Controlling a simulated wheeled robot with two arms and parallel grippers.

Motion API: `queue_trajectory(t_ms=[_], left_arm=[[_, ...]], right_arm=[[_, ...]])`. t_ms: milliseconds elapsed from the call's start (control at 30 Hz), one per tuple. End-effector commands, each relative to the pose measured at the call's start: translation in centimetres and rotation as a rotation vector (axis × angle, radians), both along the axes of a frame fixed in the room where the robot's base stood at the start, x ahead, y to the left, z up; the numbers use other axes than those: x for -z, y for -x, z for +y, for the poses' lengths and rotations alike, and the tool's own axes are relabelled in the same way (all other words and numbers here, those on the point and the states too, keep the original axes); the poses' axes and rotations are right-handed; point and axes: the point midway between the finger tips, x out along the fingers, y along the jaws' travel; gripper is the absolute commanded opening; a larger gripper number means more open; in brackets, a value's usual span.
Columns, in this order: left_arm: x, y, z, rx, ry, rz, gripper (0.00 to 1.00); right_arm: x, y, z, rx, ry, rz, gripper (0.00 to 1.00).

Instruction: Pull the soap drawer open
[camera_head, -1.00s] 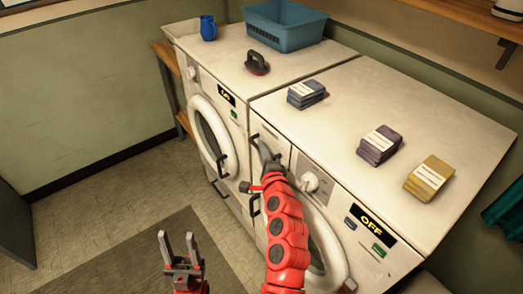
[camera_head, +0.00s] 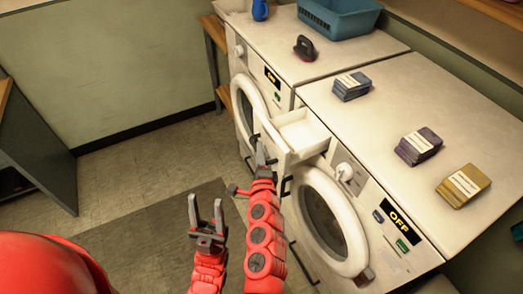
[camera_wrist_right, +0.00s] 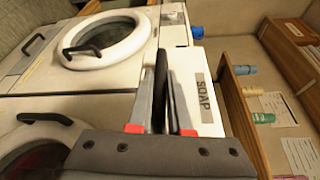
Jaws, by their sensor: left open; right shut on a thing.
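The soap drawer (camera_head: 301,130) stands pulled out from the front of the right-hand washer (camera_head: 408,100), its white inside showing from above. In the right wrist view the drawer front bears a SOAP label (camera_wrist_right: 204,92). My right gripper (camera_head: 262,152) is shut on the dark drawer handle (camera_wrist_right: 161,85), in front of the drawer. The handle is mostly hidden behind the gripper in the head view. My left gripper (camera_head: 206,215) is open and empty, low in front of the machines and apart from them.
The washer door (camera_head: 325,215) below the drawer is shut. On the machine tops are a brush (camera_head: 305,47), a blue basket (camera_head: 340,15), a blue jug (camera_head: 260,9) and stacked blue (camera_head: 351,86), purple (camera_head: 418,146) and yellow packs (camera_head: 463,185). The floor at left is clear.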

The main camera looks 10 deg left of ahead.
Motion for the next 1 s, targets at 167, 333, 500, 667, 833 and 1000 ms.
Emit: queue_trajectory(t_ms=[167, 333, 500, 667, 833, 1000], left_arm=[[0.0, 0.0, 0.0, 0.0, 0.0, 0.0, 0.5], [0.0, 0.0, 0.0, 0.0, 0.0, 0.0, 0.5], [0.0, 0.0, 0.0, 0.0, 0.0, 0.0, 0.5], [-0.2, 0.0, 0.0, 0.0, 0.0, 0.0, 0.5], [-1.0, 0.0, 0.0, 0.0, 0.0, 0.0, 0.5], [-2.7, 0.0, 0.0, 0.0, 0.0, 0.0, 0.5]], right_arm=[[0.0, 0.0, 0.0, 0.001, -0.001, 0.0, 0.34], [0.0, 0.0, -0.1, 0.001, -0.001, 0.0, 0.47], [0.0, 0.0, -0.1, 0.001, -0.001, 0.0, 0.47], [0.0, 0.9, -0.1, 0.0, -0.001, 0.002, 0.47], [-0.5, 3.8, -0.8, -0.001, -0.001, 0.002, 0.47], [-0.9, 8.2, -1.8, -0.006, 0.003, 0.005, 0.47]])
